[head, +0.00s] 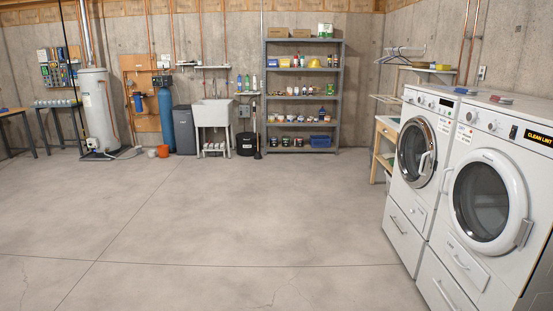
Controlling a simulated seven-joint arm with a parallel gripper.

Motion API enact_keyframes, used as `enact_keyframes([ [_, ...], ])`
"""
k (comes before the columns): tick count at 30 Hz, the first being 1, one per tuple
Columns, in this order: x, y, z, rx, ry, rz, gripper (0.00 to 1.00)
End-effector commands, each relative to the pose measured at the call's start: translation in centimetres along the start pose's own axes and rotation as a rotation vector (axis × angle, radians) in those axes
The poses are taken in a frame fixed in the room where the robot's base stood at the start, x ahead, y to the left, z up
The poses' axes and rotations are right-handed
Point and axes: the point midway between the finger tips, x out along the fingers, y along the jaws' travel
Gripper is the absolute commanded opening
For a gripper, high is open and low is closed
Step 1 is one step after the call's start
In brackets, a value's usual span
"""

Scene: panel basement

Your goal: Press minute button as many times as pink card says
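No pink card can be made out with certainty in the head view. No minute button can be told apart at this size. Two white front-loading machines stand at the right: the nearer machine (487,265) and the farther machine (405,196). My gripper is not in view.
Small flat red and blue items (501,99) lie on top of the machines. A loaded grey shelf (343,95), a white sink (212,115) and a water heater (98,110) stand along the back wall. The concrete floor (200,220) in front is clear.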

Motion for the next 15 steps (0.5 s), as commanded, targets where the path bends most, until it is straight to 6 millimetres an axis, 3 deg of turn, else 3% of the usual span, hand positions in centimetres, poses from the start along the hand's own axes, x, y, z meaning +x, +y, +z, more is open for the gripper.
enact_keyframes([
  [2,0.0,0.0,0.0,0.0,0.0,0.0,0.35],
  [12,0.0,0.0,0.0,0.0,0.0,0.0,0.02],
  [15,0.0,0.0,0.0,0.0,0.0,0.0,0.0],
])
